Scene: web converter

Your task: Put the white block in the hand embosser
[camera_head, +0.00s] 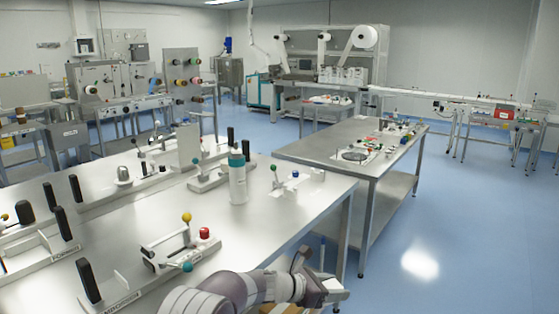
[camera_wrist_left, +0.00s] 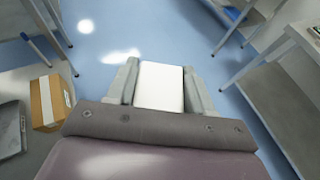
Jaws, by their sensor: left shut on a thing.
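My left gripper (camera_head: 326,288) is at the lower middle of the head view, beside the right end of the near metal table and over the floor. It is shut on the white block (camera_wrist_left: 160,87), which sits between the two fingers in the left wrist view. In the head view only a small pale part of the block shows at the gripper's tip. A lever device with a yellow knob and a red button (camera_head: 172,246) stands on the near table on a labelled base. Its label is too small to read, so I cannot tell whether this is the hand embosser. My right gripper is out of view.
The near metal table (camera_head: 300,214) also carries a white bottle with a teal cap (camera_head: 237,180), black posts and several small lever devices. A second metal table (camera_head: 310,148) stands behind to the right. A brown box (camera_wrist_left: 47,101) shows in the left wrist view. Blue floor is clear at right.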

